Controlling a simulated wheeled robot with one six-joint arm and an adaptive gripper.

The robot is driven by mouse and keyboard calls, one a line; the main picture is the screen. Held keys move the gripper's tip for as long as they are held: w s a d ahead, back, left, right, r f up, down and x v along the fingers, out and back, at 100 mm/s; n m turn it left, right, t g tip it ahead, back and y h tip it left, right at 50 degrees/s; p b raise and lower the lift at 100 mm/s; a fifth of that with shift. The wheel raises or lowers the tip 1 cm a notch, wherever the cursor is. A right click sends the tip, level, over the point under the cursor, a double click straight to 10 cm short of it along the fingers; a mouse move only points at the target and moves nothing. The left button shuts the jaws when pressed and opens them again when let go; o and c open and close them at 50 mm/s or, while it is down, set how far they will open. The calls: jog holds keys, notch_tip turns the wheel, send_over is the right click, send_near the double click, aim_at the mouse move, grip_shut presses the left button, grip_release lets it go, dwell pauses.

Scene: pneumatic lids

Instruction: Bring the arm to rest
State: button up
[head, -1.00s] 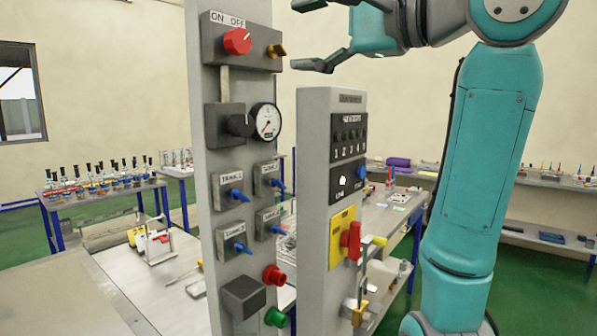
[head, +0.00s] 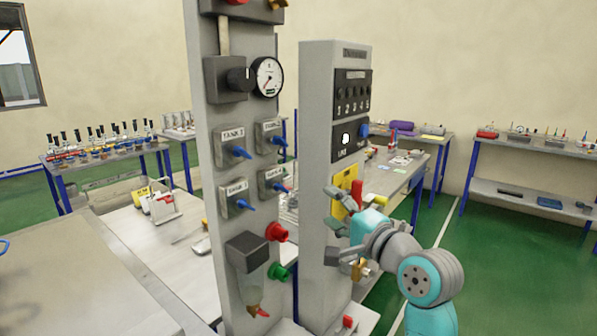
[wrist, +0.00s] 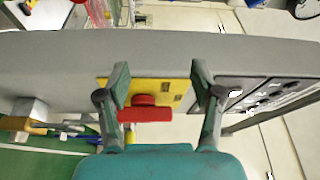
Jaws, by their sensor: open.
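My gripper (head: 336,222) is in front of the lower part of the shorter grey panel (head: 318,120), low beside a yellow plate (head: 340,207) with a red handle (head: 357,192). In the wrist view my gripper (wrist: 160,78) is open and empty. Its two fingers stand apart on either side of the yellow plate (wrist: 173,92) and red handle (wrist: 145,115). Whether a finger touches the panel I cannot tell. My arm is bent low at the right and hides part of the panel's lower fittings.
A taller panel (head: 208,140) with a gauge (head: 267,77), blue valves and red and green buttons stands left of it. A brass piece (head: 362,269) sits below the gripper. Tables with tools stand behind. Green floor is free at the right.

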jog(key=s+d+f+h, duration=0.2)
jog(key=s+f, duration=0.1)
jog(key=f, duration=0.7)
jog(key=s+d+f+h, duration=0.2)
jog(key=s+f, duration=0.2)
jog(key=f, duration=0.6)
jog(key=s+d+f+n+h, duration=0.1)
jog(key=s+d+f+h, duration=0.25)
jog(key=s+f, duration=0.95)
jog(key=s+d+f+n+h, duration=0.1)
jog(key=s+d+f+n, duration=0.15)
jog(key=s, duration=0.65)
jog(key=s+d+f+n+h, duration=0.1)
jog(key=s+f+n, duration=0.15)
jog(key=s, duration=0.65)
jog(key=s+r+n, duration=0.1)
jog(key=s+n, duration=0.1)
jog(key=s, duration=0.6)
jog(key=s+r+n+g, duration=0.1)
jog(key=s+r+n, duration=0.1)
jog(key=s, duration=0.6)
jog(key=shift+s+d+n, duration=0.15)
jog(key=shift+s+n, duration=0.15)
jog(key=shift+s, duration=0.1)
dwell(0.9)
